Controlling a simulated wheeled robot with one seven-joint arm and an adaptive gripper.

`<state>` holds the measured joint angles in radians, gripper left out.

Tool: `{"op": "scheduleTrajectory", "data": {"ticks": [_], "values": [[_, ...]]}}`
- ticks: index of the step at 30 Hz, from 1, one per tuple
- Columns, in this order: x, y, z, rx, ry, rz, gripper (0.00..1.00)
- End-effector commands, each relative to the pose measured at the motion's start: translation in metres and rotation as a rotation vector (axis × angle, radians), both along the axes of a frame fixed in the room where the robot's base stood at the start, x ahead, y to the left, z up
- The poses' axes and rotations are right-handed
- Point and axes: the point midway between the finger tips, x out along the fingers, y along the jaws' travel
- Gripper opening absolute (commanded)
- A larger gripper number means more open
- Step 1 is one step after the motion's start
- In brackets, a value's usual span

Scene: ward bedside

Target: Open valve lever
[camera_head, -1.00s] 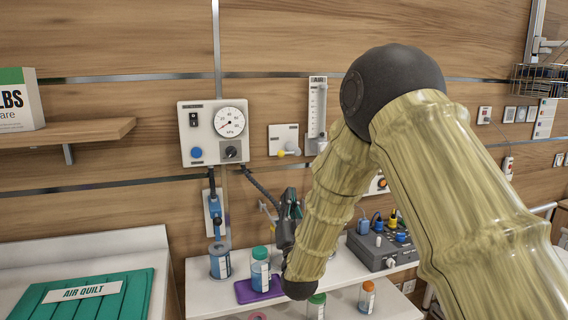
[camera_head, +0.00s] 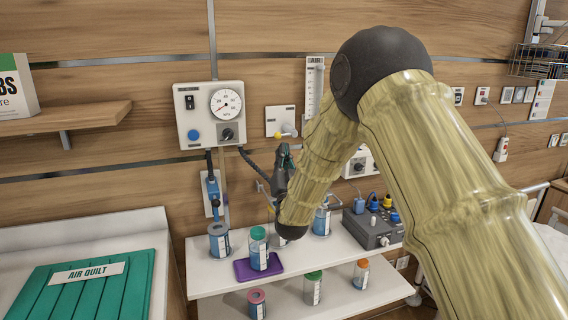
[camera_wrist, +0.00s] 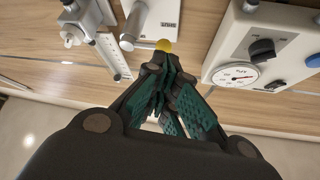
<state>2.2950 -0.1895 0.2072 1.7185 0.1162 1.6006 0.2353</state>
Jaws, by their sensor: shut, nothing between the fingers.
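A white wall plate (camera_head: 281,119) carries what looks like the valve: a small grey lever (camera_head: 291,133) with a yellow part (camera_head: 278,135). In the wrist view the plate (camera_wrist: 168,13) is at the top, with the grey cylinder (camera_wrist: 134,25) and yellow piece (camera_wrist: 163,45) just beyond my fingertips. My gripper (camera_wrist: 166,73) is shut and empty, its green-padded fingers close together. In the head view my gripper (camera_head: 284,158) is just below the valve and appears apart from it. My arm hides part of the wall to the right.
A gauge box (camera_head: 211,116) with knobs and a black hose is left of the valve. A flow tube (camera_head: 313,86) is close on its right. Below is a white shelf (camera_head: 212,275) with a purple tray (camera_head: 244,273), several jars and a grey box (camera_head: 373,229).

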Motion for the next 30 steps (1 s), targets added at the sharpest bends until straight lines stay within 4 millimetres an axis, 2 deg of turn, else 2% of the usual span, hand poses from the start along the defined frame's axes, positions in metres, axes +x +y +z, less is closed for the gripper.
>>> {"op": "scheduleTrajectory", "data": {"ticks": [4, 10, 25, 30], "values": [[0.018, 0.002, 0.014, 0.0, 0.0, 0.0, 0.0], [0.032, 0.004, 0.022, -0.001, 0.001, 0.001, 0.0], [0.035, 0.004, 0.023, 0.001, 0.001, 0.0, 0.0], [0.035, -0.004, 0.024, 0.025, 0.008, -0.008, 0.0]]}}
